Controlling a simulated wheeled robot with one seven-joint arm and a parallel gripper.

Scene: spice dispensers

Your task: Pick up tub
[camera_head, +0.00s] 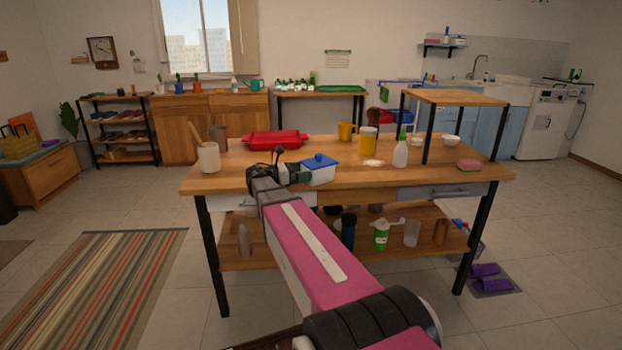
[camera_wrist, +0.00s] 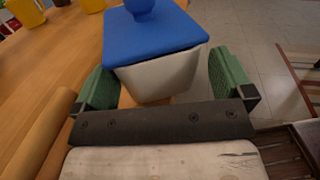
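The tub is a white box with a blue lid and a round blue knob. In the head view the tub (camera_head: 319,174) stands on the wooden table near its front edge. In the wrist view the tub (camera_wrist: 158,76) sits between the two green fingers of my gripper (camera_wrist: 160,85). A gap shows between the right finger and the tub; the left finger is close to the tub's left side, and I cannot tell if it touches. In the head view my gripper (camera_head: 296,172) is at the tub's left side, partly hidden by my arm.
The wooden table (camera_head: 350,181) also holds a red casserole dish (camera_head: 273,140), a yellow canister (camera_head: 368,140), a spray bottle (camera_head: 400,154), a utensil crock (camera_head: 208,157) and a pink sponge (camera_head: 468,165). A raised shelf (camera_head: 455,97) stands at the right. The table's front edge is close to the tub.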

